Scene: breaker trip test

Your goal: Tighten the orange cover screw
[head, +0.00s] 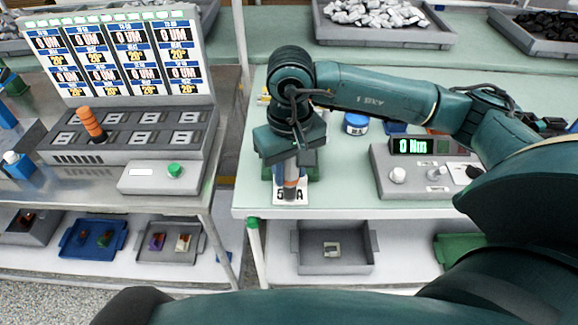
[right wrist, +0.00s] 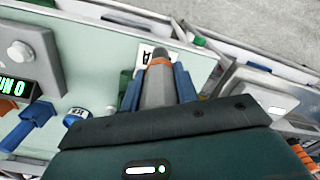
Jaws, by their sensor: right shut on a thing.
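My right gripper (head: 289,166) points down over the near edge of the green-topped bench. It is shut on a grey tool with an orange band (right wrist: 158,88), held upright between the blue fingers. The tool's lower part (head: 290,186) shows in the head view just above or in front of a white card marked with a 5 and an A (head: 289,198). I cannot tell whether its tip touches anything. I cannot make out the orange cover screw. An orange ribbed handle (head: 91,123) stands in the grey tester on the left. My left gripper is not in view.
A grey meter with a green display (head: 411,146) stands right of the gripper. A blue-lidded tub (head: 356,122) is behind. The tester's display panel (head: 120,55) stands left, across a gap between benches. A grey tray (head: 334,262) lies on the lower shelf.

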